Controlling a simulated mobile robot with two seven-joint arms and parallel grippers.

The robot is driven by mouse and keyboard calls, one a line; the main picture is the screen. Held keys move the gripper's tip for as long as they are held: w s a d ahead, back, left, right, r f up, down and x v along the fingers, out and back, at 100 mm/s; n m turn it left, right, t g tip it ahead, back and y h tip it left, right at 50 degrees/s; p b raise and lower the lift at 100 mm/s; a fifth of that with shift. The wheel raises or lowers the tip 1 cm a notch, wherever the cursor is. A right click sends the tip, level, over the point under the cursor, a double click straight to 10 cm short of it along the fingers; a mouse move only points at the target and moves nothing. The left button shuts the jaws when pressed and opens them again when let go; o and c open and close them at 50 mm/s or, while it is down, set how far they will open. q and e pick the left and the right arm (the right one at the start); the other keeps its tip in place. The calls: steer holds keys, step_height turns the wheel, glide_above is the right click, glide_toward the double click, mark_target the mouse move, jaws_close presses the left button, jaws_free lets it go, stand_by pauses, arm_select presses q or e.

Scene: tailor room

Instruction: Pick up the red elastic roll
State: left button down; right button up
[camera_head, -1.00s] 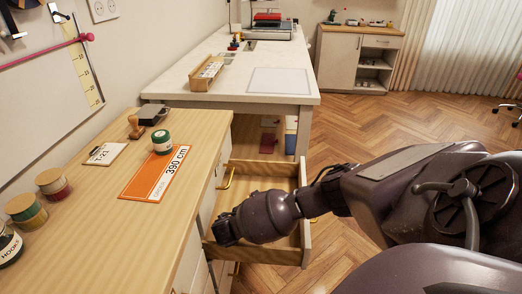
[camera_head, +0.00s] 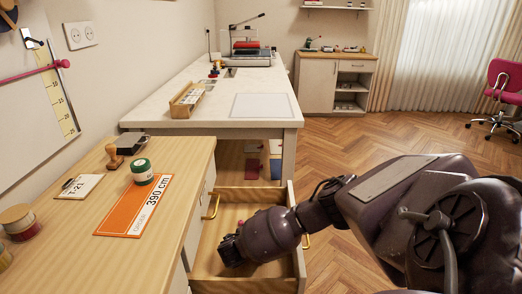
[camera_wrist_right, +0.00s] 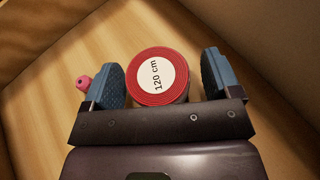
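The red elastic roll (camera_wrist_right: 158,76) has a white round label reading "120 cm". It lies on the wooden floor of the open drawer (camera_head: 299,240), between the two blue finger pads of my right gripper (camera_wrist_right: 164,80). The pads are spread, with a clear gap on the right side of the roll and a gap on the left. In the head view my right gripper (camera_head: 230,252) reaches down into the drawer, and the roll is hidden behind it. My left gripper is out of view.
A small pink object (camera_wrist_right: 83,83) lies beside the left finger. Drawer walls surround the right gripper. The wooden counter (camera_head: 150,240) holds a green-topped spool (camera_head: 142,171), an orange "390 cm" card (camera_head: 135,208) and a stamp (camera_head: 114,157). A white table (camera_head: 215,113) stands behind.

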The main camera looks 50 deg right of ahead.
steer(key=c, duration=0.9)
steer(key=shift+c, duration=0.2)
